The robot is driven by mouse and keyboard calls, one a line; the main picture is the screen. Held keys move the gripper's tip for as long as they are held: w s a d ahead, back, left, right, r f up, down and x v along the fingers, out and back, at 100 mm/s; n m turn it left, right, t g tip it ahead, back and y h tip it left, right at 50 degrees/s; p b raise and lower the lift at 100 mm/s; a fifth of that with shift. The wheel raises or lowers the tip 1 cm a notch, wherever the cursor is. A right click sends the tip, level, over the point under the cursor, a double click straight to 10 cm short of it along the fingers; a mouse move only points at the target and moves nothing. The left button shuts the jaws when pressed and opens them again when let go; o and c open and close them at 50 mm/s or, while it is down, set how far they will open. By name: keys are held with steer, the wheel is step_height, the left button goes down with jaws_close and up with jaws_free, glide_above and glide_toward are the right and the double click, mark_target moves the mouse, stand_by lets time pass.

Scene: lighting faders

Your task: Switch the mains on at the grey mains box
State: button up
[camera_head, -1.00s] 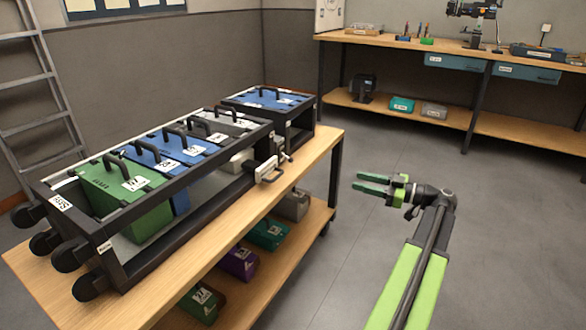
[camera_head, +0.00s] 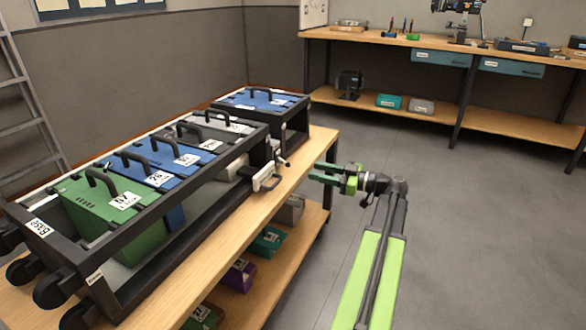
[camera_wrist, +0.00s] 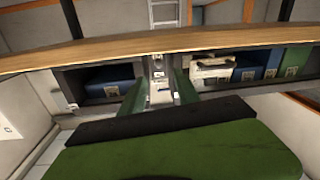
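A small light-grey fitting with dark parts (camera_head: 266,179), which looks like the mains box, sits at the table's front edge near the gap between the two racks. I cannot read its switch position. My gripper (camera_head: 317,173) is open and empty, to the right of this fitting and pointing left toward it, with a gap between them. In the wrist view, which looks upside down, the fitting (camera_wrist: 159,82) shows between my two green fingers, beyond their tips. My green palm part fills the bottom of that view.
A black rack (camera_head: 140,236) holds green, blue and grey units with handles. A smaller rack (camera_head: 297,125) holds a blue unit. Labelled boxes stand on the lower shelf, including a teal one (camera_head: 267,241). The floor (camera_head: 470,220) to the right is clear.

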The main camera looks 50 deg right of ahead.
mark_target(295, 174)
steer(key=x, duration=0.8)
steer(key=shift+w, duration=0.4)
